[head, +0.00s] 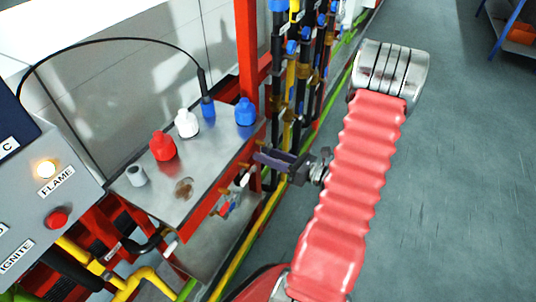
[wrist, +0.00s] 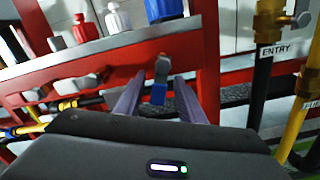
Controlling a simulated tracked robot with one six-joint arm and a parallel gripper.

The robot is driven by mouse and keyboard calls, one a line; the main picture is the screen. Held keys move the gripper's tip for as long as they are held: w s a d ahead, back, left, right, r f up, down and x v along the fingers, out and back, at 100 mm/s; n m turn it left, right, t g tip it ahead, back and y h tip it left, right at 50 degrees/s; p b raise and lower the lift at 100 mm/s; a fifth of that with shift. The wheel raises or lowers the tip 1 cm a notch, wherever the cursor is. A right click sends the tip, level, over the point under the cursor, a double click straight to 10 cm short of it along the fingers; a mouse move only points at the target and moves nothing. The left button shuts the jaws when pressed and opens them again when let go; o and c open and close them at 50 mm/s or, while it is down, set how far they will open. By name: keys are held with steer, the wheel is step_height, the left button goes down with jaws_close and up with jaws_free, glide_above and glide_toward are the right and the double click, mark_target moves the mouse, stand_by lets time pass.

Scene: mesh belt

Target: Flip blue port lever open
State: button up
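The blue port lever (wrist: 159,93) shows in the wrist view as a small blue handle below a grey-brown fitting on the red panel edge. My gripper (wrist: 158,83) is open, with one purple-grey finger on each side of the lever. Gaps show between the lever and both fingers, and I cannot tell whether it is within their depth. In the head view my gripper (head: 262,156) is at the red front edge of the metal bench, below the blue cap (head: 245,112). The blue lever is not clearly visible there.
The metal bench (head: 205,187) carries red (head: 162,146) and white (head: 187,123) caps, and a blue plug (head: 207,108) on a black cable. Vertical pipes with valves stand just behind my gripper; one is labelled ENTRY (wrist: 268,50).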

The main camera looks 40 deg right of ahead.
steer(key=shift+c, duration=0.2)
jaws_close()
stand_by(0.3)
steer(key=shift+d, duration=0.1)
steer(key=shift+w+d+f+n, duration=0.1)
steer(key=shift+d+n, duration=0.2)
steer(key=shift+n, duration=0.75)
steer(key=shift+w+d+f+n, duration=0.1)
steer(key=shift+d+n, duration=0.15)
steer(key=shift+n, duration=0.8)
steer(key=shift+r, duration=0.1)
steer(key=shift+o, duration=0.2)
jaws_free()
